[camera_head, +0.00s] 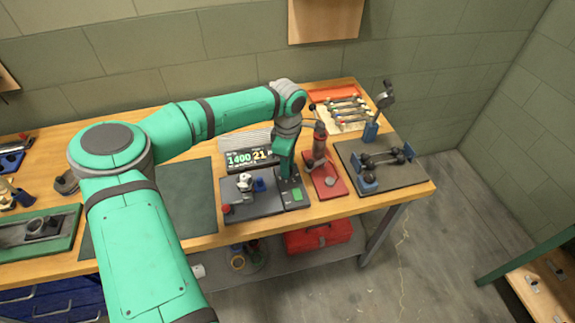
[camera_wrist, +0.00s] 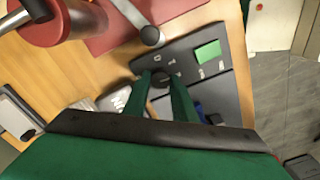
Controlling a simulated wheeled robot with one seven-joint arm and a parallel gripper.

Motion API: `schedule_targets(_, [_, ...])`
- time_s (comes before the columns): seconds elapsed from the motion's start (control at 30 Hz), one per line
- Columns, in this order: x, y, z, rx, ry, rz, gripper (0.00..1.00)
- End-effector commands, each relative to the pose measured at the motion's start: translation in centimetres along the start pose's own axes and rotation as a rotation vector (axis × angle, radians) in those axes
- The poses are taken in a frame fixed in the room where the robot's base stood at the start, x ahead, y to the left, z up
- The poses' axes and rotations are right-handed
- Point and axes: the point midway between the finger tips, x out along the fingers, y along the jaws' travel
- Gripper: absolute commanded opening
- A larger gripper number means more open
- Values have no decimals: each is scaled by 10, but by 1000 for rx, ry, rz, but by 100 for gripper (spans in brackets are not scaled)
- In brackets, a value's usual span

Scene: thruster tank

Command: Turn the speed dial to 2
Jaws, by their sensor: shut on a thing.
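The speed dial (camera_wrist: 160,78) is a small dark round knob on a black control panel (camera_wrist: 222,88) in the wrist view. Pale marks surround it, too small to read surely, so its setting cannot be told. My gripper (camera_wrist: 164,80) is shut on the dial, with one dark green finger on each side. In the head view my gripper (camera_head: 288,180) reaches down to the panel and hides the dial. A green square button (camera_wrist: 207,53) sits on the panel beside the dial; it also shows in the head view (camera_head: 297,195).
A display (camera_head: 249,158) reading 1400 and 21 stands behind the grey machine (camera_head: 255,205). Right of the panel, a red cylinder (camera_head: 319,146) stands on a red base (camera_head: 327,186). A dark plate (camera_head: 395,178) with a dumbbell-like part lies farther right.

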Motion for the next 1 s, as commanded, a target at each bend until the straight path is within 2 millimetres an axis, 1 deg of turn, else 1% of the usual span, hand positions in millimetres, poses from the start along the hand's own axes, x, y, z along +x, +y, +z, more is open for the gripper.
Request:
schedule_targets(0.2, [-1,0,0,157,0,1,2])
schedule_targets(0.4, [-1,1,0,253,0,1,2])
schedule_targets(0.67, [-1,1,0,310,0,1,2])
schedule_targets(1.0, [-1,1,0,316,0,1,2])
